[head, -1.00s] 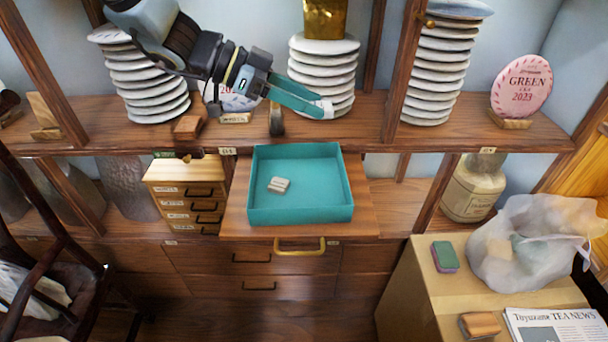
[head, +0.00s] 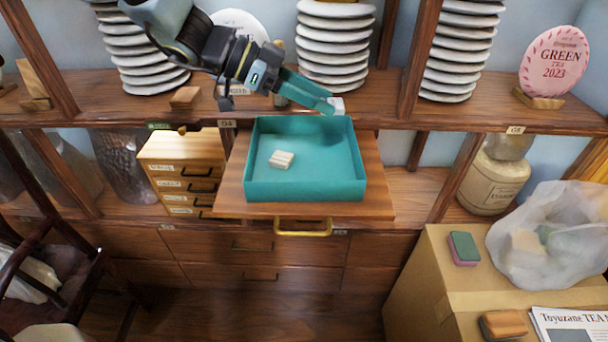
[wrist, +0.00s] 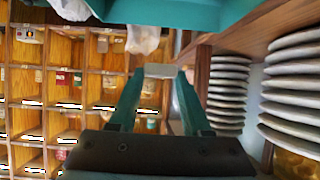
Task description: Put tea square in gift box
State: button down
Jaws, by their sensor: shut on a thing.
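The gift box (head: 305,187) is an open teal tray on a pulled-out wooden board. One pale tea square (head: 281,159) lies inside, left of the middle. My gripper (head: 332,103) has teal fingers and is shut on another pale square, the held tea square (head: 338,106). In the head view it appears just above the box's back right edge, outside the box's interior. The wrist view shows the held tea square (wrist: 160,71) between both fingertips, with the teal box wall (wrist: 180,14) at the top.
Stacks of white-edged tea cakes (head: 334,40) stand on the shelf behind. A small drawer chest (head: 180,160) is left of the box. A cardboard box (head: 420,280) at the right bears a plastic bag (head: 545,235), a sponge (head: 463,247) and a newspaper (head: 570,325).

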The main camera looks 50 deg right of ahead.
aim_at(314, 162)
notch_tip(314, 162, down, 12)
jog(key=shift+r, duration=0.1)
dwell(0.5)
jog(key=shift+c, duration=1.8)
grip_release()
jog(key=shift+w+r, duration=0.1)
jog(key=b+v, duration=0.2)
jog(key=v, duration=0.9)
jog(key=shift+w+a+r, duration=0.15)
jog(key=shift+w+a, duration=0.15)
